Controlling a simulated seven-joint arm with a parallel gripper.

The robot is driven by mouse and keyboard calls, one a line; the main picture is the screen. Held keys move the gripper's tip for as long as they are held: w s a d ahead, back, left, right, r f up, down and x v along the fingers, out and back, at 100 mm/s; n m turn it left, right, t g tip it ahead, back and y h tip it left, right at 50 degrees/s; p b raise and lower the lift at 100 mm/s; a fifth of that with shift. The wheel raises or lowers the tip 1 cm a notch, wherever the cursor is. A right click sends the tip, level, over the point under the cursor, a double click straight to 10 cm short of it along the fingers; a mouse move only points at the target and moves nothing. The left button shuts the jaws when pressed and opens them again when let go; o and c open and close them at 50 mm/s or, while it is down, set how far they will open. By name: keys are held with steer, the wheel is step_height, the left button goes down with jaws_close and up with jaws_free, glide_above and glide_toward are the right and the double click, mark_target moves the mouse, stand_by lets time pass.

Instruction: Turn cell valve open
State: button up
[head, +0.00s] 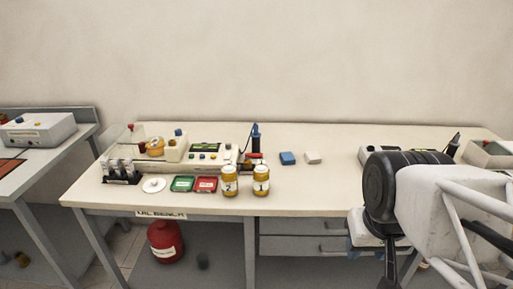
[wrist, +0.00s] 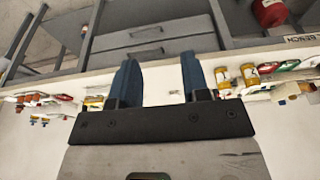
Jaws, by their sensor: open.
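A cream test unit (head: 205,158) with a dark green display and coloured buttons stands on the left half of the oil bench. A small red lever-like part (head: 254,156) shows at its right end, close to a blue upright handle (head: 255,135). I cannot tell for certain which part is the cell valve, or how it is turned. My gripper (wrist: 158,75) is open and empty in the wrist view, its two blue fingers well apart. In the head view my arm covers most of it at the right, apart from the unit.
Two amber jars (head: 230,182) (head: 261,182) stand in front of the unit. A green tray (head: 182,184), a red tray (head: 206,184) and a white disc (head: 154,184) lie left of them. Blue (head: 288,158) and white (head: 312,157) blocks lie mid-bench. Bare bench (head: 310,190) lies right of the jars.

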steer(key=shift+w, duration=0.1)
steer(key=w+a+r+n, duration=0.2)
steer(key=w+n, duration=0.1)
steer(key=w, duration=0.5)
steer(key=w+a+r+n, duration=0.1)
steer(key=w+r+n, duration=0.15)
steer(key=w, duration=0.45)
steer(key=n+g, duration=0.3)
steer(key=n, duration=1)
glide_above(257, 154)
steer(key=shift+m, duration=0.25)
steer(key=f, duration=1)
steer(key=shift+s+d+f, duration=0.1)
steer(key=shift+s+f, duration=0.15)
steer(key=shift+f, duration=0.15)
steer(key=shift+w+a+f, duration=0.2)
steer(key=shift+w+a, duration=0.05)
steer(key=shift+w, duration=0.05)
steer(key=shift+f, duration=0.1)
steer(key=shift+f, duration=3.8)
